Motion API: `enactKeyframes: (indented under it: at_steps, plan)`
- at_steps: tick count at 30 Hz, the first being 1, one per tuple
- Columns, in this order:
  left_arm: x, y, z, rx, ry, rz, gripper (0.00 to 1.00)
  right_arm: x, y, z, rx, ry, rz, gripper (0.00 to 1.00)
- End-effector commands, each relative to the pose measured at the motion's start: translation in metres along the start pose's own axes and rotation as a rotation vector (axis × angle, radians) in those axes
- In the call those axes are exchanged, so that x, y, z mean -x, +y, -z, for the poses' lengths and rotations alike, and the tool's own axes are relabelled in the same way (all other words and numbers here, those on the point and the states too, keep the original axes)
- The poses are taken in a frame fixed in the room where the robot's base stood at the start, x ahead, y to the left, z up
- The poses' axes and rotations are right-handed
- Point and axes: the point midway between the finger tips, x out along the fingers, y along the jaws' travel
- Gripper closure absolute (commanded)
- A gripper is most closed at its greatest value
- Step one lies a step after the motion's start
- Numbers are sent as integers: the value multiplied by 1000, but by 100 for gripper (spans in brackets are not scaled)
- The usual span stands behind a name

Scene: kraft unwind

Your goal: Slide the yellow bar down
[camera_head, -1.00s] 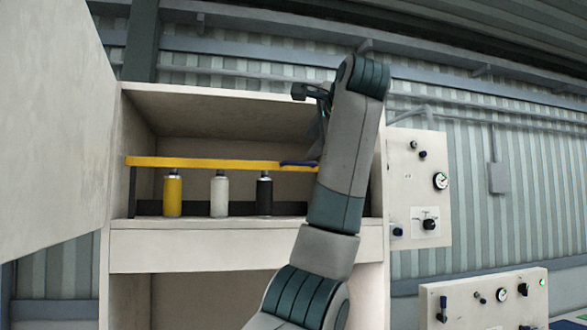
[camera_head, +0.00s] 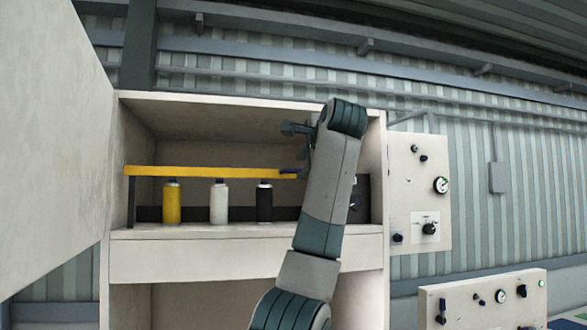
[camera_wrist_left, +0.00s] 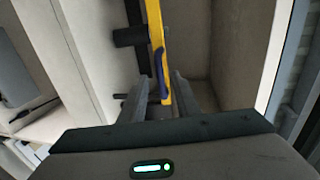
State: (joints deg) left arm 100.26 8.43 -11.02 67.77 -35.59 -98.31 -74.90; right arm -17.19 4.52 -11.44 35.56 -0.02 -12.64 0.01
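The yellow bar (camera_head: 210,172) lies across the front of the open cabinet, above the bottles, with a dark blue handle (camera_head: 290,171) at its right end. In the left wrist view the bar (camera_wrist_left: 154,22) and the blue handle (camera_wrist_left: 161,72) run down towards my left gripper (camera_wrist_left: 161,88). Its two fingers are apart, one on each side of the bar's end; I cannot tell whether they touch it. In the head view my left forearm hides most of this gripper. My right gripper is not in view.
A yellow bottle (camera_head: 172,203), a white bottle (camera_head: 219,203) and a black bottle (camera_head: 264,203) stand on the shelf below the bar. The open cabinet door (camera_head: 50,140) is at left. A gauge panel (camera_head: 418,190) is at right of the cabinet.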

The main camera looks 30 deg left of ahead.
Motion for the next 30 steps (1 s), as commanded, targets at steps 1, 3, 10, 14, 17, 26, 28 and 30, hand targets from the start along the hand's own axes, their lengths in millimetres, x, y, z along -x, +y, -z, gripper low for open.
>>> enactKeyframes:
  at_steps: [1, 3, 10, 14, 17, 26, 28, 30]
  plan:
    - [-10, -4, -1, -2, -2, -3, 71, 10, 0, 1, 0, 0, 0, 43]
    - [-22, -4, 0, -3, -2, -3, 71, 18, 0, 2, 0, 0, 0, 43]
    - [-62, -4, -1, -2, -2, -3, 71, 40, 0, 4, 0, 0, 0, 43]
    - [-79, -3, 0, -2, -1, -2, 71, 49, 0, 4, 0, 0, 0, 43]
    - [-88, -2, 0, -1, -1, -2, 71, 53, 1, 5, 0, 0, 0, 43]
    - [-96, 1, 0, -1, 0, -1, 71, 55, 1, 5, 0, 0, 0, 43]
    - [-96, 1, 0, -1, 0, -1, 71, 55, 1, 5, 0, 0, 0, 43]
    - [-96, 1, 0, -1, 0, 0, 71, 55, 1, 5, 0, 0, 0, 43]
